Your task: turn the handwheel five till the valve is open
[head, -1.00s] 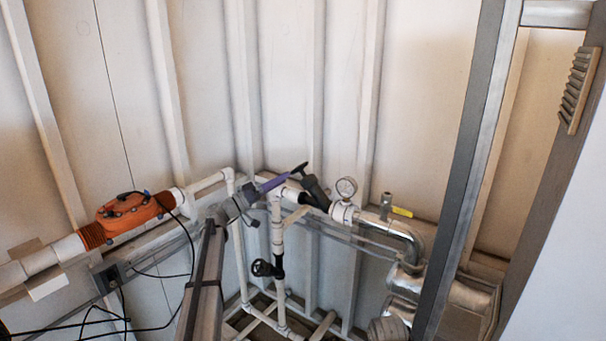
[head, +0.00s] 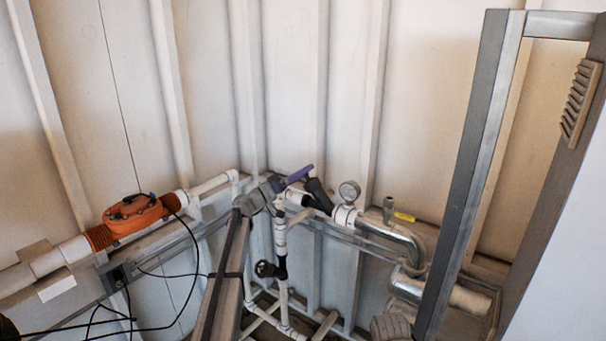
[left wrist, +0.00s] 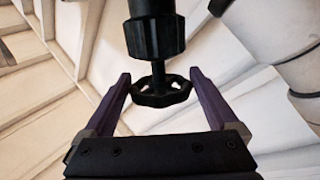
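The handwheel (left wrist: 160,92) is black and lobed, on a thin stem below a black valve body (left wrist: 155,35) in the left wrist view. My left gripper (left wrist: 160,76) is open, with one purple finger on each side of the wheel. Small gaps seem to remain between wheel and fingers. In the head view the purple fingers of my left gripper (head: 300,174) are at the upper end of the slanted black valve (head: 318,195), and they hide its handwheel there. No number shows on the wheel. My right gripper is not in view.
A second black handwheel (head: 265,268) sits lower on the white vertical pipe. An orange unit (head: 133,215) is on the left pipe. A grey metal frame (head: 465,180) stands at right.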

